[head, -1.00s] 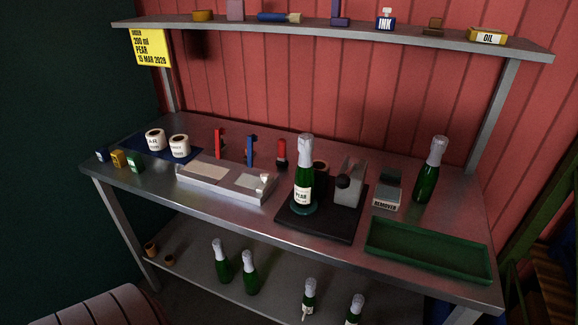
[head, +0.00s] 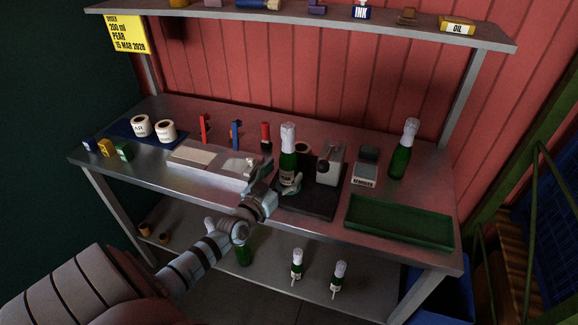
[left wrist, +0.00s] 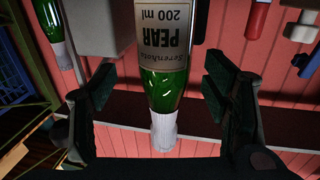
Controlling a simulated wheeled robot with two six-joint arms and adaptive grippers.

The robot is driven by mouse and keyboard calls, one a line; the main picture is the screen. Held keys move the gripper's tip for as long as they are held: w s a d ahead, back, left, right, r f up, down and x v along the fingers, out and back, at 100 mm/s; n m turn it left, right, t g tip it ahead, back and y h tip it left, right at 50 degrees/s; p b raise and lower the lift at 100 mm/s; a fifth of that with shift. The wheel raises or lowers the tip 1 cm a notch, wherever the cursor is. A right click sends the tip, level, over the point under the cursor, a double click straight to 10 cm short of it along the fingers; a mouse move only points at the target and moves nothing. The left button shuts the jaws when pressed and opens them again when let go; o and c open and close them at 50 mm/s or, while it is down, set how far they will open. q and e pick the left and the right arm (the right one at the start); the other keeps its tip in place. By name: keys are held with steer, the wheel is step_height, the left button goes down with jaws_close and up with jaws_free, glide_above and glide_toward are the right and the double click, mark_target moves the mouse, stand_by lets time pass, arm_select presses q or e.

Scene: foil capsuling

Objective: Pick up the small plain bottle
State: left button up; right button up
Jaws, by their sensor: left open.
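A green bottle (head: 288,141) with a pale capped neck and a white PEAR label stands upright on a round base on the black stand. My left gripper (head: 276,181) reaches it from the front left, at the height of its lower part. In the left wrist view the same bottle (left wrist: 172,88) appears upside down, and its label reads PEAR 200 ml. The left jaws (left wrist: 158,92) are open on either side of it, with gaps showing. An unlabelled green bottle (head: 404,150) stands at the back right of the bench. My right gripper is not in view.
A grey device (head: 331,168) stands close right of the PEAR bottle. A REMOVER box (head: 363,182) and an empty green tray (head: 375,230) lie further right. A pale fixture (head: 195,168) is left. Several bottles stand on the lower shelf, including one (head: 297,262).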

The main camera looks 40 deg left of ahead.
mark_target(283, 167)
arm_select(q)
steer(key=w, duration=0.1)
steer(key=w+b, duration=0.1)
steer(key=w+a+b, duration=0.1)
steer(key=w, duration=0.1)
steer(key=shift+r, duration=0.25)
steer(key=shift+w+a, duration=0.1)
steer(key=shift+w, duration=0.1)
steer(key=shift+s+r, duration=0.1)
steer(key=shift+r, duration=0.1)
steer(key=c, duration=1.5)
jaws_close()
